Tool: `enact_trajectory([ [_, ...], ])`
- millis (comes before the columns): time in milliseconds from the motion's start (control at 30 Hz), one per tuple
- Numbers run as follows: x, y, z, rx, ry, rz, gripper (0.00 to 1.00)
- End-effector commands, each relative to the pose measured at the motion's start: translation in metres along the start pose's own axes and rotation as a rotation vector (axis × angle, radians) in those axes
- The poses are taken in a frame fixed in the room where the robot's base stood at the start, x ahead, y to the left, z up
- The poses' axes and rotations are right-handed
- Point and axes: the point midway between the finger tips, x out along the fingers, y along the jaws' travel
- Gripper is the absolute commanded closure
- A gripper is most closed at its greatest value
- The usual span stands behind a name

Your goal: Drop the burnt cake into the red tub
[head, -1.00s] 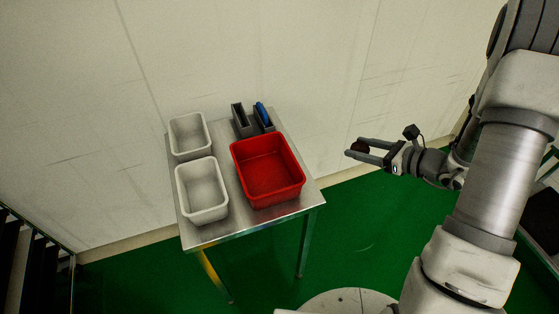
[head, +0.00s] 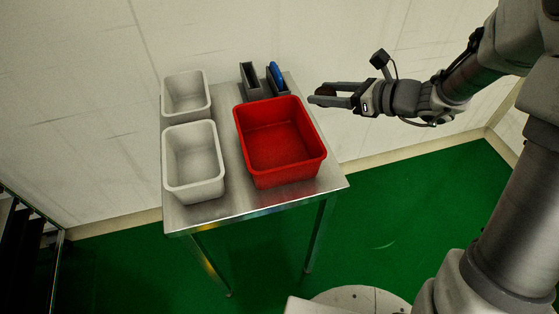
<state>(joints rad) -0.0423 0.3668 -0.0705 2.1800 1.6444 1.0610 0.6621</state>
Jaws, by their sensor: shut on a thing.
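The burnt cake (head: 325,90) is a small dark brown lump between the fingers of my gripper (head: 322,94). My gripper is shut on it and points left, above floor level, beside the tub's upper right corner in the picture. The fingers partly hide the cake. The red tub (head: 281,173) is an open rectangular bin on the metal table, and its visible inside is empty. The cake appears just to the right of the tub's rim, not over its opening.
Two white tubs (head: 195,187) and (head: 187,92) stand on the left of the steel table (head: 240,205). Grey holders (head: 250,78), one with a blue item (head: 276,73), stand behind the red tub. A pale wall rises behind the table. Green floor is clear at right.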

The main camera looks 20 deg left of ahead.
Motion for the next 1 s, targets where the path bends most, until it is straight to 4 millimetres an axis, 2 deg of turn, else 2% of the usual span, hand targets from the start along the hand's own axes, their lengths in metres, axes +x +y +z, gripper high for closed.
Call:
enact_trajectory([
  [33, 0.016, 0.01, -0.008, -0.014, -0.003, 0.016, 0.94],
  [200, 0.045, 0.039, -0.003, -0.031, -0.005, 0.054, 0.94],
  [400, 0.061, 0.061, 0.004, -0.041, -0.007, 0.078, 0.94],
  [667, 0.067, 0.068, 0.002, -0.042, -0.008, 0.084, 0.94],
  [1000, 0.081, 0.067, -0.033, -0.04, -0.007, 0.083, 0.94],
])
